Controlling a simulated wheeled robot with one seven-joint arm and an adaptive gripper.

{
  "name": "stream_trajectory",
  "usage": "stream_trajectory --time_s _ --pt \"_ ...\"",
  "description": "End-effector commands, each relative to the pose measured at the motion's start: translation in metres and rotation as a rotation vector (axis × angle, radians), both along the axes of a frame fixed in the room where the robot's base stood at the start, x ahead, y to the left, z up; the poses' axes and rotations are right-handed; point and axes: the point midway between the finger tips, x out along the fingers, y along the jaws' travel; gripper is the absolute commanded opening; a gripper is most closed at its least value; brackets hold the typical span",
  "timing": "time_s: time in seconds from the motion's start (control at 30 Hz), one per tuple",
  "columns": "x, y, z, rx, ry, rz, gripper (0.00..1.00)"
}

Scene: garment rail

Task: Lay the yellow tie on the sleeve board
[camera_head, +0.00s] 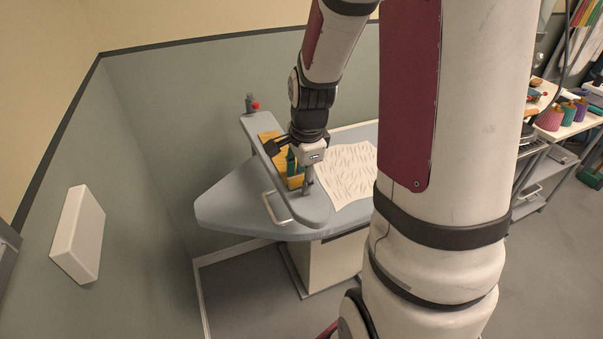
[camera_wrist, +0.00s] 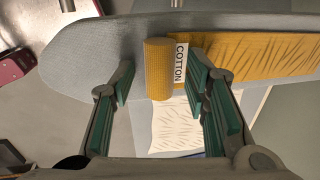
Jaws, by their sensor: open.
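The yellow tie (camera_wrist: 250,58) lies along the grey sleeve board (camera_wrist: 90,50) in the wrist view, with a wrinkled flat stretch running right. A rounded, roll-like yellow part (camera_wrist: 158,70) with a white "COTTON" label (camera_wrist: 180,65) reaches past the board's near edge. Whether it joins the flat stretch is unclear. My gripper (camera_wrist: 161,76) is open, its green-padded fingers on either side of that part with gaps. In the head view my gripper (camera_head: 299,176) is at the sleeve board (camera_head: 316,207) and partly hides the yellow tie (camera_head: 267,138).
The sleeve board stands above a larger grey ironing board (camera_head: 225,205). A wrinkled pale cloth (camera_head: 347,172) lies on it to the right. A red-knobbed item (camera_head: 252,104) is at the sleeve board's far end. A white wall box (camera_head: 80,235) is left; spools (camera_head: 550,118) stand far right.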

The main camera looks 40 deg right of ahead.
Motion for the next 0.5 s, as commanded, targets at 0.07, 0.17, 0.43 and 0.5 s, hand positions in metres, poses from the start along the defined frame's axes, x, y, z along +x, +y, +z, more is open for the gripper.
stream_trajectory --time_s 0.07,0.17,0.43,0.5 --pt "0.0 0.0 0.002 0.0 -0.001 0.0 0.42" --pt "-0.001 0.0 0.01 -0.002 -0.004 0.0 0.42" --pt "-0.009 0.003 0.058 -0.003 -0.007 0.0 0.42" --pt "-0.012 0.003 0.072 -0.003 -0.006 0.0 0.42"
